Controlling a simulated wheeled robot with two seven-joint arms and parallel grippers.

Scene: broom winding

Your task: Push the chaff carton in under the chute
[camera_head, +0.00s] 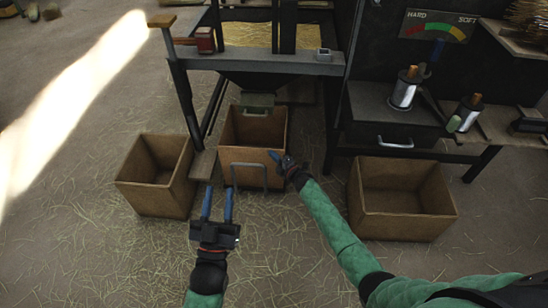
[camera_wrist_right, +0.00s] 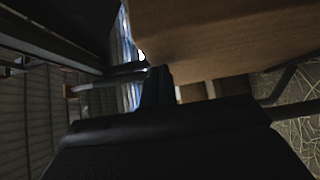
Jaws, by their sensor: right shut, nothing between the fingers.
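A brown open carton (camera_head: 253,158) stands at the middle of the head view, below the dark chute (camera_head: 262,80) with its green flap (camera_head: 258,101). A thin grey U-shaped bar (camera_head: 249,165) shows in front of it. My right gripper (camera_head: 279,161) is shut and empty at the carton's front right; I cannot tell whether it touches. In the right wrist view the gripper (camera_wrist_right: 156,88) is close below a cardboard wall (camera_wrist_right: 220,30). My left gripper (camera_head: 218,192) is open and empty, in front of the carton and to its left, with blue fingers apart.
Another open carton (camera_head: 152,190) stands at the left and one (camera_head: 402,205) at the right. A machine leg (camera_head: 186,105) and a small wooden step (camera_head: 203,165) border the middle carton's left. The straw-strewn floor in front is clear.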

